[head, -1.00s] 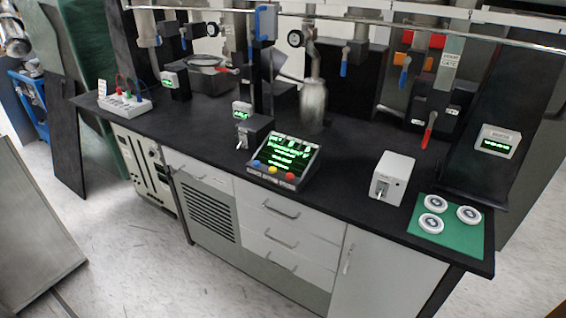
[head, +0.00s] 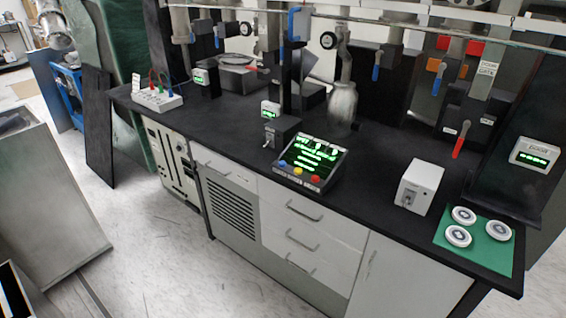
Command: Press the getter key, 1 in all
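A console (head: 308,160) with a lit green screen stands near the front edge of the black bench. It has a blue, a yellow and a red button along its front. A white box (head: 419,187) with a small switch or lever on its front stands to the right. A small dark box with a similar lever (head: 269,140) stands just left of the console. The labels are too small to read, so I cannot tell which control is the getter key. Neither of my grippers shows in the head view.
The black bench top (head: 385,165) is clear between console and white box. A green mat (head: 479,248) with three white round pieces lies at the right end. A white power strip (head: 158,98) stands at the left end. Pale floor (head: 150,240) lies open in front.

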